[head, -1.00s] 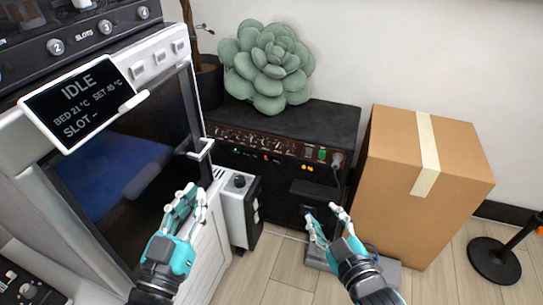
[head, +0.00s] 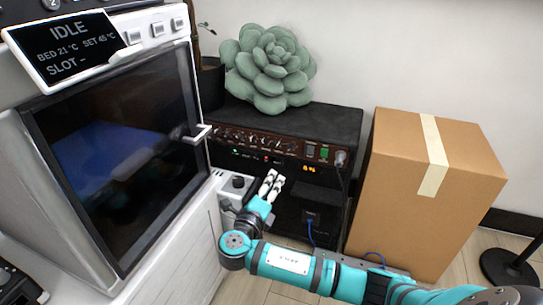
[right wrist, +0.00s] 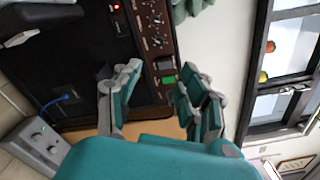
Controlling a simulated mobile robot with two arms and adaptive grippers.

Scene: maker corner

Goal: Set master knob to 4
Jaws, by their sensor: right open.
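The black amplifier (head: 330,125) stands on the floor against the wall, with a row of small knobs (head: 262,142) along its brown front panel. The panel also shows in the right wrist view (right wrist: 158,42), turned on its side, with knobs and a green switch. I cannot tell which knob is the master, nor read its setting. My right gripper (head: 272,184) is in front of the amplifier, below the knob row. In the right wrist view its fingers (right wrist: 158,92) are apart with nothing between them. My left gripper is out of view.
A white machine with a dark glass door (head: 120,150) and an "IDLE" display (head: 68,42) stands at left. A small grey box with a knob (head: 237,184) is beside my right gripper. A cardboard box (head: 400,200) stands right of the amplifier. A green succulent-shaped plush (head: 268,65) sits on top.

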